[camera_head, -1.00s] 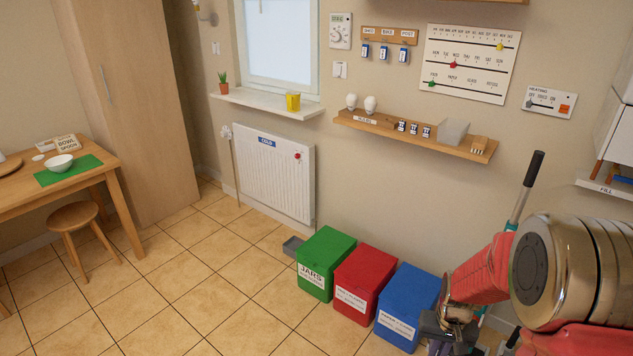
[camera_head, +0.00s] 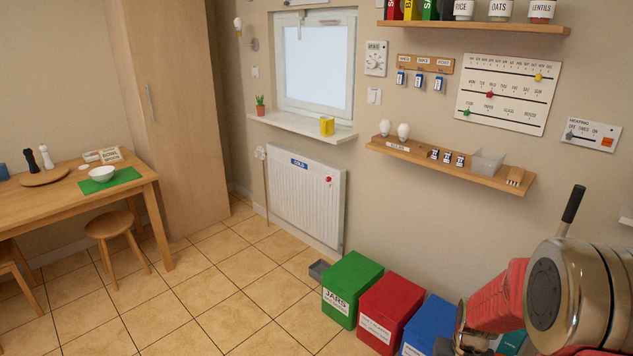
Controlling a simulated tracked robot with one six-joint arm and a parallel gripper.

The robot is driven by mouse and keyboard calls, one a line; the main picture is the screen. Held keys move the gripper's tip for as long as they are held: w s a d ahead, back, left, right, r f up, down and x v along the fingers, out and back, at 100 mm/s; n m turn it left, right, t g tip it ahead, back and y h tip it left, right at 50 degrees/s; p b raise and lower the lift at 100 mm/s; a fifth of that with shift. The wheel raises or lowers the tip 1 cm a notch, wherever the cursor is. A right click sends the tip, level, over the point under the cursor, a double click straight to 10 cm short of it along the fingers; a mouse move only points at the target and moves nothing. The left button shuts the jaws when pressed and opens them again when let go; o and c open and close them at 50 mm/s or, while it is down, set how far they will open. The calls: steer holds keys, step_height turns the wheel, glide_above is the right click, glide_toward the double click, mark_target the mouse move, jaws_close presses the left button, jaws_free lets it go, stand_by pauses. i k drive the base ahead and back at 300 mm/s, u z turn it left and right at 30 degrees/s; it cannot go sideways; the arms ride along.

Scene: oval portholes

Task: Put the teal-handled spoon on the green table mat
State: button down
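The green table mat (camera_head: 127,177) lies on the wooden table (camera_head: 60,205) at the left. A white bowl (camera_head: 101,174) stands on the mat, and I see no spoon on it. I cannot make out a teal-handled spoon anywhere in this view. My gripper (camera_head: 452,346) is at the bottom right, in front of the bins and far from the mat. Its fingers are cut off by the lower edge and hidden, so I cannot tell whether it is open or holds anything.
A stool (camera_head: 112,226) stands at the table's front. Green (camera_head: 352,287), red (camera_head: 391,309) and blue (camera_head: 432,325) bins stand along the wall. The tiled floor (camera_head: 195,275) between table and bins is clear. A black handle (camera_head: 573,204) rises behind my arm.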

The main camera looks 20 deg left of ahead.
mark_target(132, 172)
steer(key=u, duration=0.15)
steer(key=i, duration=0.7)
steer(key=u, duration=0.45)
steer(key=i, duration=0.8)
steer(key=u, duration=0.75)
steer(key=i, duration=1.4)
steer(key=u, duration=0.7)
steer(key=i, duration=1.2)
steer(key=u, duration=0.65)
steer(key=i, duration=1.3)
steer(key=u, duration=0.35)
